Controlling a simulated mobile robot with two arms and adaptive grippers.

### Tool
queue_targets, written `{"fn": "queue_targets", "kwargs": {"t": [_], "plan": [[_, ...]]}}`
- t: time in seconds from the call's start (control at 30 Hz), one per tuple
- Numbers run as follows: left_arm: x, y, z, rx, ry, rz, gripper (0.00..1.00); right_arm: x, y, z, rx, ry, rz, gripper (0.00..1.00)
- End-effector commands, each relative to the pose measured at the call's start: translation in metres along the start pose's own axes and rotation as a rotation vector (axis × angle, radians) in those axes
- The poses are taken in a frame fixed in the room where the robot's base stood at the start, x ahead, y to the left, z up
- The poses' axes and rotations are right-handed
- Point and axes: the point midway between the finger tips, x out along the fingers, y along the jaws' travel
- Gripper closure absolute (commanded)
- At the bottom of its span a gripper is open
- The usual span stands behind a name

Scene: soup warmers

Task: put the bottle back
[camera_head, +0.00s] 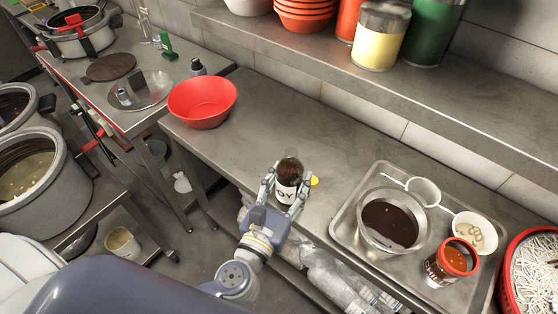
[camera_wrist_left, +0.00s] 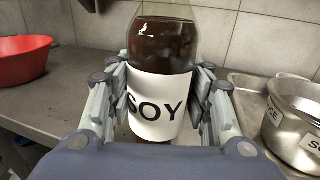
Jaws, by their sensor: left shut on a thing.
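The soy bottle (camera_head: 289,172) has dark brown contents and a white label. My left gripper (camera_head: 286,190) is shut around it at the label, over the front part of the steel counter (camera_head: 240,160). In the left wrist view the bottle (camera_wrist_left: 160,100) stands roughly upright between the fingers of my left gripper (camera_wrist_left: 162,108), with SOY readable on the label. Its top is cut off there. I cannot tell whether its base touches the counter. My right gripper is not in view.
A red bowl (camera_head: 202,102) is at the counter's left end. A steel tray (camera_head: 345,226) on the right holds a pot of dark sauce (camera_head: 388,225), a red-rimmed jar (camera_head: 452,263) and a small white bowl (camera_head: 474,233). A yellow cap (camera_head: 314,181) shows beside the bottle. A shelf (camera_head: 400,90) runs above.

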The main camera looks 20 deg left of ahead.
Motion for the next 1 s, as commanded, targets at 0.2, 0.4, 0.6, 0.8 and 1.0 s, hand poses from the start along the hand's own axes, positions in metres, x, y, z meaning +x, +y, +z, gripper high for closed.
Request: {"fn": "queue_targets", "kwargs": {"t": [0.2,0.4,0.6,0.8,1.0], "plan": [[0.047,0.03,-0.002,0.003,-0.003,0.001,0.84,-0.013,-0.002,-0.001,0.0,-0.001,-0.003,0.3],[0.067,0.043,-0.007,0.001,0.0,0.001,0.84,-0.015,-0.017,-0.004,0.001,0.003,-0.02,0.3],[0.068,0.044,-0.033,0.001,0.003,0.0,0.84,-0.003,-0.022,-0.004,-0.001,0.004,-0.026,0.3],[0.068,0.044,-0.043,-0.001,-0.001,0.0,0.84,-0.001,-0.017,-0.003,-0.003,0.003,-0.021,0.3],[0.068,0.044,-0.043,-0.002,0.0,0.0,0.84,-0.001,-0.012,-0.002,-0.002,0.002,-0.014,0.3]]}}
